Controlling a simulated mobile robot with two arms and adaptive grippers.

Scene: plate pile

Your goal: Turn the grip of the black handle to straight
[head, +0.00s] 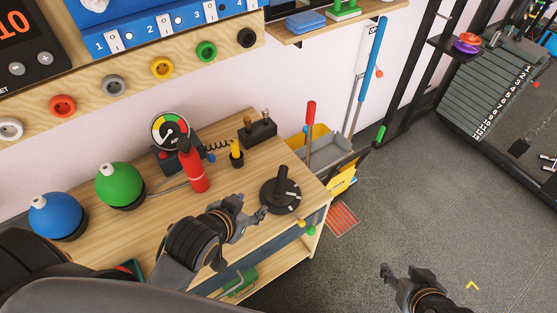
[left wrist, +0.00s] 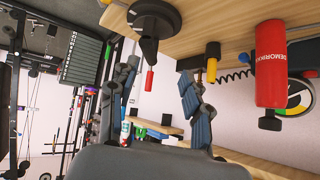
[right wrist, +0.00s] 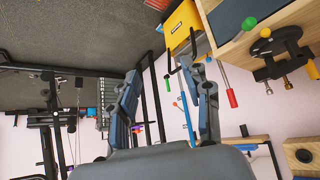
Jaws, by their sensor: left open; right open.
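The black handle (head: 283,183) stands up from a round black base (head: 268,198) near the right end of the wooden table. White marks show on the base. In the left wrist view the handle (left wrist: 149,48) and its base show at the top, beyond and above the fingertips. My left gripper (head: 252,207) is open and empty, just left of the base in the head view; no contact is clear. My right gripper (head: 396,280) is open and empty, over the floor to the right of the table. It also shows open in the right wrist view (right wrist: 162,75).
A red bottle (head: 192,170), a gauge (head: 170,130) and a yellow-topped peg (head: 236,152) stand behind and left of the handle. Green (head: 120,183) and blue (head: 57,214) balls sit further left. A grey bin (head: 325,151) is beyond the table's right end.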

